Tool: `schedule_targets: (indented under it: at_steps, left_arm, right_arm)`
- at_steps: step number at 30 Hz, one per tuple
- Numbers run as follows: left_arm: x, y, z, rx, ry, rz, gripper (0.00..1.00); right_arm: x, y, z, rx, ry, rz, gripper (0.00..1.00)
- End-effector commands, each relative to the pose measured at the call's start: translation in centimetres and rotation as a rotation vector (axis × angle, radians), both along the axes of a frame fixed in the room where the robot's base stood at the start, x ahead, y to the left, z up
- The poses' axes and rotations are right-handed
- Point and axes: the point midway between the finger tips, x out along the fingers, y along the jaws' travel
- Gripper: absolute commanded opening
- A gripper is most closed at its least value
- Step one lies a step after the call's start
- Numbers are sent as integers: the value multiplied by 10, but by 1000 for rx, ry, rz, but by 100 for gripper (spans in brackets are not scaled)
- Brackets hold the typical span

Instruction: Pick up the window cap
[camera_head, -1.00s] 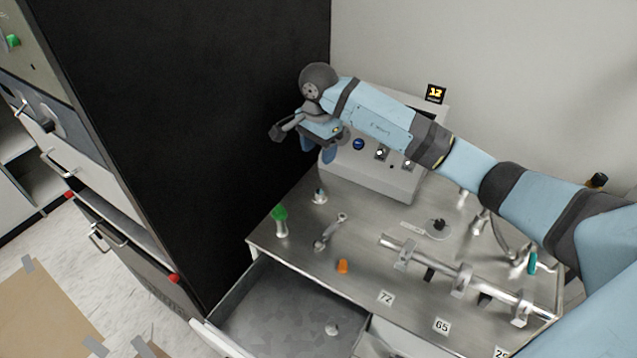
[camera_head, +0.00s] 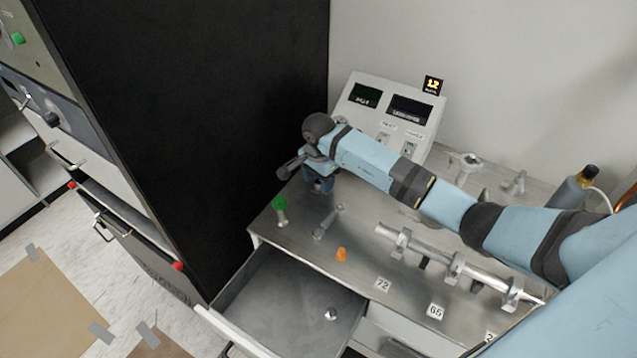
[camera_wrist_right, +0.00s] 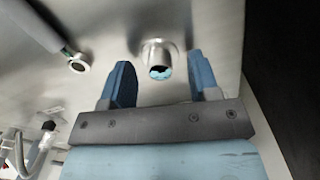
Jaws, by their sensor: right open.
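A short metal cylinder with a teal face (camera_wrist_right: 160,58), which I take for the window cap, stands on the steel bench top in the right wrist view. It lies between and just beyond the fingertips of my right gripper (camera_wrist_right: 160,68), which is open, one blue finger to each side. No grip on it shows. In the head view my right gripper (camera_head: 319,182) is low over the back left of the bench and hides the cylinder there. My left gripper is not in view.
A green-topped fitting (camera_head: 281,211) and a metal lever piece (camera_head: 327,223) stand near the gripper. An orange piece (camera_head: 341,255) and a metal rail (camera_head: 455,265) lie further right. A control box (camera_head: 395,115) stands behind. A tall black cabinet (camera_head: 215,130) bounds the left; an open drawer (camera_head: 262,310) is in front.

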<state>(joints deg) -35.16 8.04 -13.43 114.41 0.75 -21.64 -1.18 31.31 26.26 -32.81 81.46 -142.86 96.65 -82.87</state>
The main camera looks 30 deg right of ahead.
Motion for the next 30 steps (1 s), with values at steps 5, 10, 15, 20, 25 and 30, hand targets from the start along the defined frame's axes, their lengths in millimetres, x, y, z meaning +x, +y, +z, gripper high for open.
schedule_targets:
  at_steps: [5, 10, 15, 20, 25, 30]
  left_arm:
    - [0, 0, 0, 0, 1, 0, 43]
    - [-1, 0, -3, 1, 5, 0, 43]
    - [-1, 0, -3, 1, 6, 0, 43]
    - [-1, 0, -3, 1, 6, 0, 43]
    - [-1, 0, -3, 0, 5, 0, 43]
    - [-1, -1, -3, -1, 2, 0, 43]
  right_arm:
    - [0, 0, -3, -1, -1, 1, 56]
    - [0, 0, -3, -1, 0, 1, 37]
    - [0, 0, -3, -1, 0, 1, 2]
    - [0, 0, -3, -1, 0, 1, 2]
    - [1, 0, -1, -1, -1, 0, 2]
    - [1, -1, 13, -2, -3, 1, 2]
